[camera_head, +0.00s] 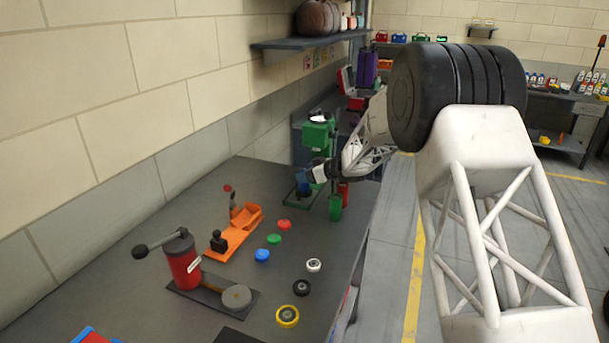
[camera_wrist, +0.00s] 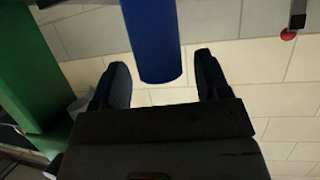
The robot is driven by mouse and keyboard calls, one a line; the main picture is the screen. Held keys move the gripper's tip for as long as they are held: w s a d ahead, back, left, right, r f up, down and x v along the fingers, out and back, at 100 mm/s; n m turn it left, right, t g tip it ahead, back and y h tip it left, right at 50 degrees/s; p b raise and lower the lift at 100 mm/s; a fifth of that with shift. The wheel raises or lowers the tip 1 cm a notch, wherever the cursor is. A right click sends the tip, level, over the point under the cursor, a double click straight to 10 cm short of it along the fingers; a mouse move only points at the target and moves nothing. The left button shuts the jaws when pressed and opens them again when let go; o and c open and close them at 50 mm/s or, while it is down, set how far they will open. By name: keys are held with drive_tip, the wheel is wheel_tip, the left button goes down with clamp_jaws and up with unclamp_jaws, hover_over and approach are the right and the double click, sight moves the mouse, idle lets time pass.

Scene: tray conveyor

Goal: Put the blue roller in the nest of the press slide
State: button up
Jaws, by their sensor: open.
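The blue roller (camera_wrist: 152,40) is a plain blue cylinder in the wrist view. One rounded end lies between my fingertips; its other end runs out of frame at the top. In the head view it is a small blue shape (camera_head: 303,182) at the green press (camera_head: 319,135). My gripper (camera_head: 318,173) points left at the press. In the wrist view my gripper (camera_wrist: 157,72) is open, with a gap between each finger and the roller. The press slide and its nest are not clear, so I cannot tell whether the roller sits in the nest.
A green post (camera_wrist: 40,70) stands close at the left in the wrist view. On the bench (camera_head: 190,220) are an orange fixture (camera_head: 237,232), a red crank device (camera_head: 184,262), a blue knob (camera_head: 262,255) and a yellow ring (camera_head: 287,316). A green bin (camera_head: 336,207) stands by the press.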

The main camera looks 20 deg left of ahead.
drive_tip(key=v, duration=1.1)
drive_tip(key=shift+r, duration=0.1)
idle(0.6)
